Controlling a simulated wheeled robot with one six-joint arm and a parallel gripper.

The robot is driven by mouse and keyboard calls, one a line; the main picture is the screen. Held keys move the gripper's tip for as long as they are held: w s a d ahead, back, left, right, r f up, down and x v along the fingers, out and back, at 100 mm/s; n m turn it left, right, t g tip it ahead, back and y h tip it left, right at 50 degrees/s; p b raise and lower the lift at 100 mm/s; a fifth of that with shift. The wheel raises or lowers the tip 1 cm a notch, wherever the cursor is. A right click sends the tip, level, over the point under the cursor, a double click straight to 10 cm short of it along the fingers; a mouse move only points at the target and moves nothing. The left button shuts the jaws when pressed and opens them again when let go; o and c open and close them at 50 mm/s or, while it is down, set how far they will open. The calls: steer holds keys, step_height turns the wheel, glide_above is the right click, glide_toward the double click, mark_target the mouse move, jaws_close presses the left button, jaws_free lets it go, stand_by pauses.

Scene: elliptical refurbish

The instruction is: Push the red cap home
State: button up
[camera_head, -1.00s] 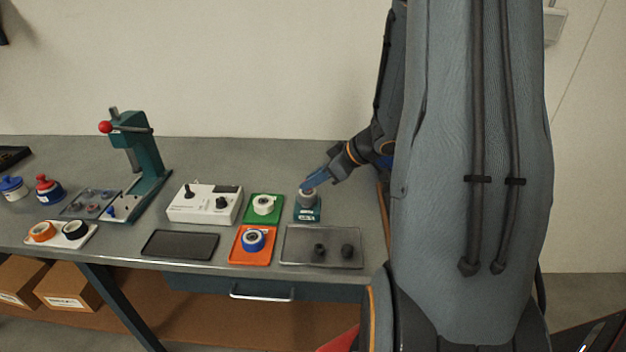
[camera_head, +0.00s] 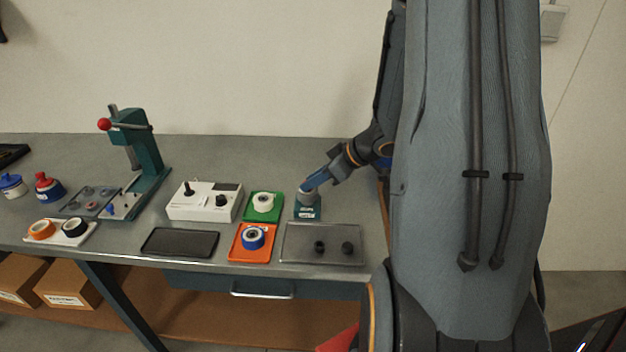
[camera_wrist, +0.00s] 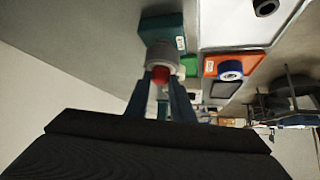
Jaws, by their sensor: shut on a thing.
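In the wrist view the red cap (camera_wrist: 161,73) sits between the two blue fingers of my gripper (camera_wrist: 161,82), at the near end of a grey cylinder (camera_wrist: 162,54). The cylinder stands on a teal block (camera_wrist: 162,24). In the head view my gripper (camera_head: 306,187) reaches down from the right onto the grey cylinder on the teal block (camera_head: 307,211). The red cap is hidden there. My gripper is shut on the cap. How deep the cap sits in the cylinder I cannot tell.
A green tray (camera_head: 252,214) and an orange tray (camera_head: 237,255) with rolls lie left of the block. A white control box (camera_head: 185,211) and a teal press (camera_head: 147,160) stand further left.

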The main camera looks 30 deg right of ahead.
steer(key=o, duration=1.1)
steer(key=v, duration=0.7)
steer(key=shift+s+d+r, duration=0.15)
steer(key=shift+s+r, duration=0.05)
steer(key=shift+s, duration=0.05)
steer(key=shift+s, duration=0.1)
